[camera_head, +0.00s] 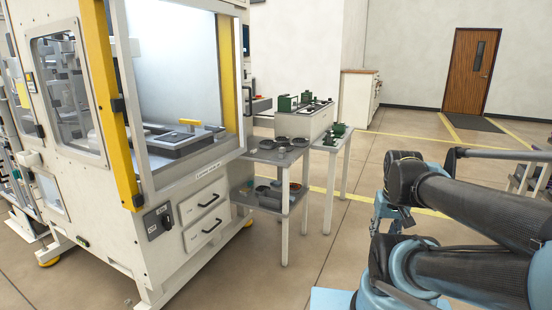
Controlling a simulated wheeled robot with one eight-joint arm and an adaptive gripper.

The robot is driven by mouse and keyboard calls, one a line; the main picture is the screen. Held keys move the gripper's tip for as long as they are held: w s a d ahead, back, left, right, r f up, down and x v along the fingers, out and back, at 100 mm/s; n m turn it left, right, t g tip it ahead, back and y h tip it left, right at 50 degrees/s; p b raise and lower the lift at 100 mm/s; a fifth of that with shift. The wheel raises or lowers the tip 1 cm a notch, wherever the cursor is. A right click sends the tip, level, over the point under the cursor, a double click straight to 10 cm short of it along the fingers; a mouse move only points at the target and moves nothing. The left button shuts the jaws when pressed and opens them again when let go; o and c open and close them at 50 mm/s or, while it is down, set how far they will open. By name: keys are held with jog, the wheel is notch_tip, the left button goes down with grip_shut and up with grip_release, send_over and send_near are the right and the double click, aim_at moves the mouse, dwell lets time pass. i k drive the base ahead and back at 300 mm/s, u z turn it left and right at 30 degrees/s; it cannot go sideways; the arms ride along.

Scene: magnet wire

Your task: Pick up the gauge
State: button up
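I cannot make out which item is the gauge. Small dark round items (283,142) lie on top of a small metal table (258,155) right of the machine, too small to identify. Green devices (286,103) stand on a pale box-like unit behind it, and smaller green items (336,131) lie on a narrow stand. My blue and black arm fills the lower right of the view, apart from these tables. No gripper fingers are visible.
A large white machine (205,180) with yellow posts stands at the left, with a yellow-handled item (189,122) inside. The small table's lower shelf (262,202) holds dark trays. Floor (330,265) between the table and my arm is clear. A wooden door (471,70) is far back.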

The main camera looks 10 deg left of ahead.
aim_at(282, 153)
jog(key=u, duration=0.7)
jog(key=i, duration=1)
jog(key=z, duration=0.05)
